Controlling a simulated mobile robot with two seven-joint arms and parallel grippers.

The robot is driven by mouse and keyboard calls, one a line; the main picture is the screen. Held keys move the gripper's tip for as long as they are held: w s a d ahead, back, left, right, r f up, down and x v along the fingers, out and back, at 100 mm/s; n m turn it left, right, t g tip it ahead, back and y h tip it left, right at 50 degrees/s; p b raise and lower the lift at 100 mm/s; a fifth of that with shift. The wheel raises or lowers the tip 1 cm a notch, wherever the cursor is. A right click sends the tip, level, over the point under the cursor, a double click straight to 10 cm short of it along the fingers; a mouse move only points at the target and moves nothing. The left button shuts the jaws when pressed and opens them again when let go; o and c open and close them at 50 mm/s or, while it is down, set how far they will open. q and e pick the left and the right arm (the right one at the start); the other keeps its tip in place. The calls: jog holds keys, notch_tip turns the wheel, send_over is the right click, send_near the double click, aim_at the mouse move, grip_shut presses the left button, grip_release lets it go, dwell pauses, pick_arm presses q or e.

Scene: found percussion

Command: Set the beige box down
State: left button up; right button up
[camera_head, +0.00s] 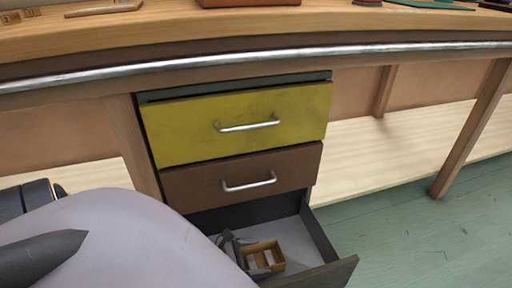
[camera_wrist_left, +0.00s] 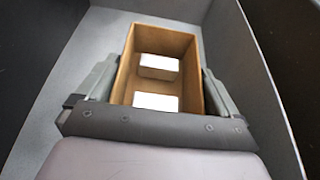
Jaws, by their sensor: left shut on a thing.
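The beige box (camera_head: 268,247) is a small, open, tan box inside the pulled-out bottom drawer (camera_head: 318,236). My left gripper (camera_head: 250,254) reaches down into the drawer. Its fingers, also in the left wrist view (camera_wrist_left: 158,92), are shut on the box from two opposite sides. The box is at or just above the grey drawer floor; I cannot tell if it touches. My arm hides the drawer's left part.
Above the open drawer are a closed brown drawer (camera_head: 245,177) and a closed yellow drawer (camera_head: 238,123), both with metal handles. A wooden counter (camera_head: 160,38) with a metal rail overhangs them. The drawer floor around the box looks bare. Green floor (camera_head: 420,240) lies to the right.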

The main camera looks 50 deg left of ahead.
pick_arm(q)
jog(key=shift+w, duration=0.1)
pick_arm(e)
jog(key=shift+r, duration=0.1)
pick_arm(q)
jog(key=o, duration=0.7)
jog(key=shift+o, duration=0.2)
jog(key=shift+r, duration=0.45)
jog(key=p+v, duration=0.3)
jog(key=v, duration=0.9)
jog(key=shift+r+p, duration=0.2)
jog(key=shift+p, duration=0.15)
pick_arm(e)
jog(key=shift+w+a+f+m+g+y, duration=0.15)
jog(key=shift+a+m+g, duration=0.15)
jog(key=shift+a+g, duration=0.2)
jog(key=shift+w+a+f+m+g+y, duration=0.15)
jog(key=shift+a+m+g, duration=0.15)
jog(key=shift+a+g, duration=0.15)
